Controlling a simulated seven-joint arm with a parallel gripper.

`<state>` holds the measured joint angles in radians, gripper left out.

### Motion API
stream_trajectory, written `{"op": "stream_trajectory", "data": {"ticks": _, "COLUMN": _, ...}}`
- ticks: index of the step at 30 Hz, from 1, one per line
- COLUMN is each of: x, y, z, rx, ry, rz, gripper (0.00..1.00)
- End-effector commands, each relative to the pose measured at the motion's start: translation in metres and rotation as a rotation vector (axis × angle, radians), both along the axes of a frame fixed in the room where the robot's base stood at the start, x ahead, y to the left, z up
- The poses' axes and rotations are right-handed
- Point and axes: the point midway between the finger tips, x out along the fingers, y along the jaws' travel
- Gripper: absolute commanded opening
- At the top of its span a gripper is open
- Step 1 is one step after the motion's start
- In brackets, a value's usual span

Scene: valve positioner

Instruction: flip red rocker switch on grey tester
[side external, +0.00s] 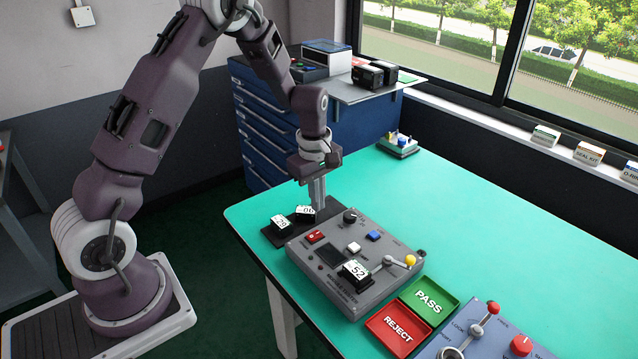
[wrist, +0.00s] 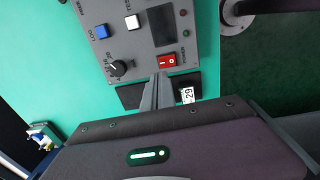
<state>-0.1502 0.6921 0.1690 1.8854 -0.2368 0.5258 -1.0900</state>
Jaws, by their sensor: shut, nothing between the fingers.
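The grey tester (side external: 375,293) sits near the table's left edge in the side external view. It also shows at the top of the wrist view (wrist: 142,52). The red rocker switch (side external: 315,237) is at the tester's left corner. In the wrist view the rocker (wrist: 167,61) lies just beyond my fingertips. My gripper (side external: 320,208) is shut and empty, pointing down above the edge of the black plate and the tester's back left side. In the wrist view the gripper (wrist: 163,77) appears very close to the switch. I cannot tell whether it touches.
A block marked 52 (side external: 354,272) and a lever with a yellow knob (side external: 410,260) are on the tester. A block marked 29 (side external: 281,226) and another block (side external: 305,212) sit on the black plate (side external: 270,236). Green PASS (side external: 446,313) and red REJECT (side external: 372,325) trays lie right.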

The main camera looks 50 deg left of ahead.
Motion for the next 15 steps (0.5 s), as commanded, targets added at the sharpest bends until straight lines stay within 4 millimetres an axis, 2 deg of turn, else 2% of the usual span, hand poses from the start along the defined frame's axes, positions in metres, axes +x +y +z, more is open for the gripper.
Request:
{"op": "stream_trajectory", "data": {"ticks": 1, "x": 0.002, "y": 0.0, "z": 0.015, "rx": 0.002, "ry": -0.007, "rz": -0.001, "gripper": 0.0}}
{"op": "stream_trajectory", "data": {"ticks": 3, "x": 0.003, "y": 0.0, "z": 0.033, "rx": 0.001, "ry": -0.007, "rz": -0.002, "gripper": 0.0}}
{"op": "stream_trajectory", "data": {"ticks": 8, "x": 0.004, "y": 0.0, "z": 0.058, "rx": 0.0, "ry": -0.005, "rz": 0.001, "gripper": 0.0}}
{"op": "stream_trajectory", "data": {"ticks": 11, "x": 0.002, "y": 0.0, "z": 0.058, "rx": 0.007, "ry": 0.006, "rz": -0.078, "gripper": 0.2}}
{"op": "stream_trajectory", "data": {"ticks": 14, "x": -0.003, "y": 0.003, "z": 0.037, "rx": 0.026, "ry": 0.043, "rz": -0.446, "gripper": 0.39}}
{"op": "stream_trajectory", "data": {"ticks": 15, "x": -0.005, "y": 0.003, "z": 0.027, "rx": 0.03, "ry": 0.057, "rz": -0.641, "gripper": 0.44}}
